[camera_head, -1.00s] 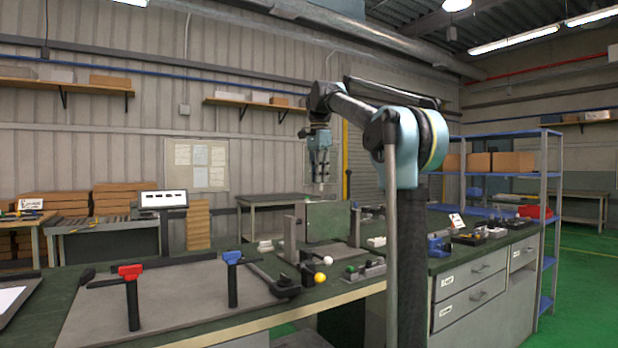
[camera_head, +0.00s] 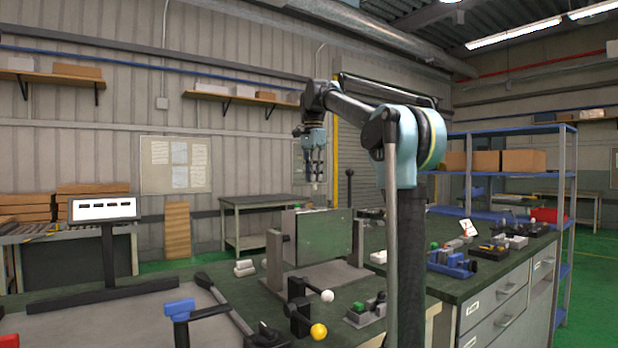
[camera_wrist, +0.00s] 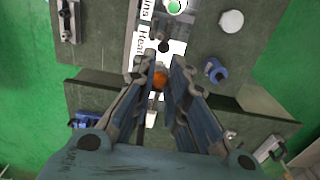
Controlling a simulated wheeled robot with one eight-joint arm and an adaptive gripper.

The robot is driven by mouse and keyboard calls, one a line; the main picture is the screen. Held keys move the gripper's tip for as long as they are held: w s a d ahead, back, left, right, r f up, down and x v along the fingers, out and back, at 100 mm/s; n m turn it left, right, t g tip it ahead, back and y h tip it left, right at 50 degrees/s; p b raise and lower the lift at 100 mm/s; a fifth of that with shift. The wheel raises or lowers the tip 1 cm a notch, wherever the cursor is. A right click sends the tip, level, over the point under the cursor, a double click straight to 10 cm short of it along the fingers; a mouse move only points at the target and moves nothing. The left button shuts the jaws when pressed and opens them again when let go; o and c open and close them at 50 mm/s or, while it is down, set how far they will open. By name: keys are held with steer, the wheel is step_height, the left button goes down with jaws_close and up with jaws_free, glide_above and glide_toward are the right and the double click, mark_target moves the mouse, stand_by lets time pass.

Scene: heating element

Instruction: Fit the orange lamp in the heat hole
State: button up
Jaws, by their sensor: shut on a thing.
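My gripper (camera_head: 316,183) points straight down above the bench in the head view, at the height of the upright green panel's top and behind it. In the wrist view my gripper (camera_wrist: 161,68) is shut on the orange lamp (camera_wrist: 159,81), which shows as a small orange patch between the fingers. The lamp's lower part is hidden. A white plate (camera_wrist: 143,32) with partly cut-off black lettering lies beyond the fingertips. A dark round spot (camera_wrist: 164,46) on it looks like a hole; I cannot tell whether it is the heat hole. The lamp appears apart from it.
A green lamp (camera_wrist: 174,7) and a white round thing (camera_wrist: 231,21) are near the wrist view's top. The upright green panel (camera_head: 324,237), a blue clamp (camera_head: 181,310) and white and yellow balls (camera_head: 319,331) stand on the bench. A blue vise (camera_head: 452,263) is at right.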

steer(key=shift+w+a, duration=0.1)
steer(key=shift+w, duration=0.25)
steer(key=shift+a, duration=0.2)
steer(key=shift+s+f, duration=0.1)
steer(key=shift+f, duration=2.75)
steer(key=shift+f, duration=1.75)
steer(key=o, duration=0.8)
step_height(320, 180, up, 12)
steer(key=shift+f, duration=0.1)
